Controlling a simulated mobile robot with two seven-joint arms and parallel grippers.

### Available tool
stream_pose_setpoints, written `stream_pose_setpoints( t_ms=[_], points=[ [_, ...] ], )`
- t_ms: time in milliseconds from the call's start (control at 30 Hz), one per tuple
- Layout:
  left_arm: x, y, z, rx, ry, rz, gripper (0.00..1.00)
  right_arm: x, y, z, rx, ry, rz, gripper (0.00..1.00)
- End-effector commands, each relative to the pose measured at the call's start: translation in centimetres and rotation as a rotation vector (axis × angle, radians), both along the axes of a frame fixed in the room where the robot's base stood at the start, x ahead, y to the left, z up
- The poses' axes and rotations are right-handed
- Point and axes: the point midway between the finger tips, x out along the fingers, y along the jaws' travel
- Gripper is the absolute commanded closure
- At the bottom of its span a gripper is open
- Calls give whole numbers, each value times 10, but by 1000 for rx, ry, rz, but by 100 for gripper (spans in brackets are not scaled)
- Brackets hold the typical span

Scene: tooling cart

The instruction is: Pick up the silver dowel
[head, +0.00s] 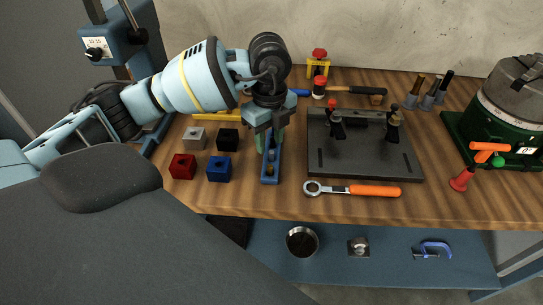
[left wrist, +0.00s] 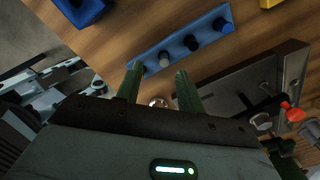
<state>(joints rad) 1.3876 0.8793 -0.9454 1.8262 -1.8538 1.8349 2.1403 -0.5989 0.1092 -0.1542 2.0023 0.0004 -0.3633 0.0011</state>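The silver dowel (left wrist: 165,60) stands in the blue rack (left wrist: 145,66), the grey one among the dowels in the left wrist view. In the head view the rack (head: 270,179) lies beside the dark plate, partly hidden under my left gripper (head: 269,143). In the left wrist view my left gripper (left wrist: 157,72) is open and empty, its green fingers apart. The silver dowel shows beyond and between the fingertips, apparently not touched. My right gripper is not in view.
Right of the rack is a dark plate (head: 345,172) with clamps. An orange-handled ring wrench (head: 372,190) lies near the front edge. Red (head: 182,167), blue (head: 219,169), black (head: 228,139) and pale (head: 194,138) blocks stand left. A green machine (head: 510,115) is far right.

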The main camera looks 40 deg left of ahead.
Motion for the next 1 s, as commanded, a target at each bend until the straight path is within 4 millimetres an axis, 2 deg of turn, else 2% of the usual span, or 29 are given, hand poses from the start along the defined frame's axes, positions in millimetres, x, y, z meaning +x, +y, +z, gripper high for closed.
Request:
stream_pose_setpoints(
  t_ms=[100, 300, 600, 900, 1000],
  points=[
    [3, 0, -19, 0, 6, -1, 62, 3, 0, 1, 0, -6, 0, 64],
    [5, 0, -42, 0, 4, -2, 62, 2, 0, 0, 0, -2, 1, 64],
    [5, 0, -45, -1, 1, -2, 62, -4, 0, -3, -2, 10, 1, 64],
    [5, 0, -45, -1, 1, -2, 100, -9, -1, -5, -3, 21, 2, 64],
    [5, 0, -45, -1, 1, -2, 100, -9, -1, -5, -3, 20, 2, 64]
  ],
)
